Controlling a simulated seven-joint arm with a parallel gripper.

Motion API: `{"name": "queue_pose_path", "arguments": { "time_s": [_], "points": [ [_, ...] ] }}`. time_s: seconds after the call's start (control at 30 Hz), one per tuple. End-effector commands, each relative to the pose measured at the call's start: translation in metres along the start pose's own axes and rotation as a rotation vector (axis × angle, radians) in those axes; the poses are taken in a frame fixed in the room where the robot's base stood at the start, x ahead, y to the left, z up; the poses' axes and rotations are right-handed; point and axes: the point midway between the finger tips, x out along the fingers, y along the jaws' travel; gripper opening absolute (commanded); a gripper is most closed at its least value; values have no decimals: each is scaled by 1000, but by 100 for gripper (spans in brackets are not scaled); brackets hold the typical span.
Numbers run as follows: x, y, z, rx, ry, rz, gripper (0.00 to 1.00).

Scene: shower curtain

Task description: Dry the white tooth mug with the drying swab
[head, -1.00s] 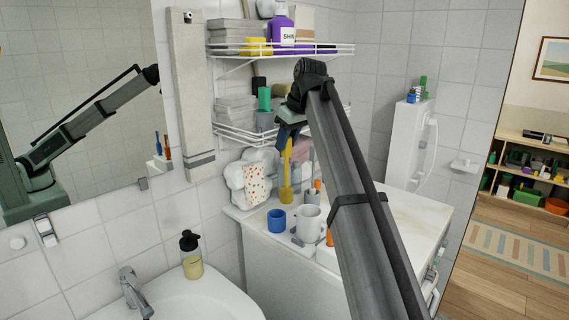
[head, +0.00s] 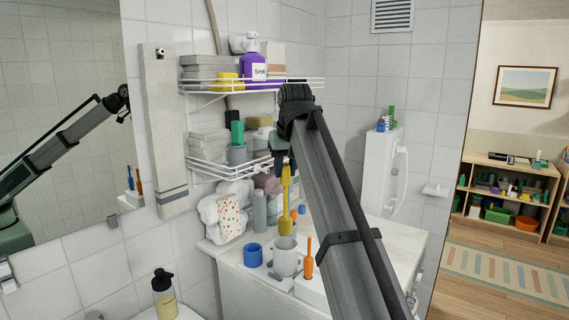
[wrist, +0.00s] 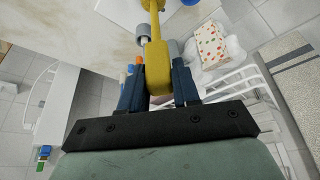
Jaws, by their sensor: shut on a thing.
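The white tooth mug (head: 285,262) stands upright on the white counter top beside a blue cup. My gripper (head: 285,158) is shut on the yellow drying swab (head: 286,188), which hangs down with its lower end just above or at the mug's rim in the head view; I cannot tell if they touch. In the wrist view, the swab (wrist: 158,68) sits between the two dark blue fingers (wrist: 158,80), its far end reaching the top edge. The mug is not clearly recognisable in the wrist view.
The blue cup (head: 253,254) and an orange-handled item (head: 308,258) stand close on either side of the mug. Bottles and a spotted box (head: 229,218) are behind. A wire shelf (head: 225,166) rises behind my gripper. The counter's right part (head: 390,240) is bare.

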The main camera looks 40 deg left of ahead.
Motion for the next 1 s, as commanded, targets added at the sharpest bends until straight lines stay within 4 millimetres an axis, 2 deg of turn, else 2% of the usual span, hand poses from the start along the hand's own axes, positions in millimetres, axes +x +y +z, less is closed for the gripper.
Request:
{"name": "queue_pose_path", "arguments": {
  "time_s": [0.6,0.8,1.0],
  "points": [
    [86,0,37,-2,0,-1,0],
    [101,0,42,-3,1,-1,0],
    [106,0,44,-3,1,-1,0]
  ]
}}
